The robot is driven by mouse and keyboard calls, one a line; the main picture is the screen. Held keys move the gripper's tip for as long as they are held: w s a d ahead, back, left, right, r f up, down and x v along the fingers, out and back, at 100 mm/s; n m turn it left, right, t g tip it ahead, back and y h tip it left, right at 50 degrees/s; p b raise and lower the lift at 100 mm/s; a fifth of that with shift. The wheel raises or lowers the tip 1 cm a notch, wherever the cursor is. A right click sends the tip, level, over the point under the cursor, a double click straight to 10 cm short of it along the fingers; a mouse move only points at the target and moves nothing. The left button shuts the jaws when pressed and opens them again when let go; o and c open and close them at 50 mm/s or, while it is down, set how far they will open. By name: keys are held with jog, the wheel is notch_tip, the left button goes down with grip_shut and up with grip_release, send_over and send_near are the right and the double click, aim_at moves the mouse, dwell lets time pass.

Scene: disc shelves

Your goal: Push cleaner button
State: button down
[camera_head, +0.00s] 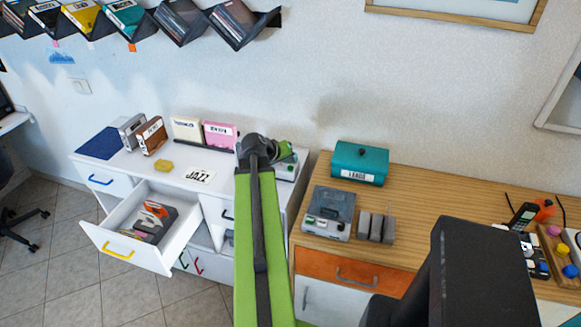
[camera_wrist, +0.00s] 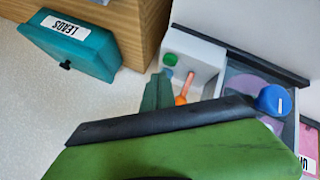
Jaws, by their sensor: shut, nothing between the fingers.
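My gripper (camera_head: 279,150) is shut and empty, over the back right corner of the white cabinet. A pale device with a green button (camera_head: 288,166) sits there, partly hidden behind my arm; it appears to be the cleaner. In the wrist view, the device (camera_wrist: 205,62) shows a green round button (camera_wrist: 170,59), an orange stick-like part (camera_wrist: 187,84) and a blue knob (camera_wrist: 273,100) beside a purple disc (camera_wrist: 252,88). My green gripper body covers its near side. I cannot tell whether my fingertips touch the button.
A teal LEADS box (camera_head: 360,163) and a grey device with small buttons (camera_head: 328,213) stand on the wooden cabinet (camera_head: 430,200). A white drawer (camera_head: 186,237) stands open on the left. Labelled cases, such as the pink one (camera_head: 220,135), line the white top.

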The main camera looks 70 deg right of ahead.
aim_at(289, 169)
dwell(0.4)
jog(key=shift+f+b, duration=0.4)
jog(key=shift+b, duration=0.05)
jog(key=shift+f+b, duration=0.45)
jog(key=shift+f, duration=0.05)
dwell(0.4)
jog(key=shift+r, duration=0.15)
jog(key=shift+r+p, duration=0.8)
jog(key=shift+p, duration=0.15)
notch_tip(289, 169, up, 5)
jog(key=p, duration=0.5)
jog(key=shift+r, duration=0.1)
dwell(0.4)
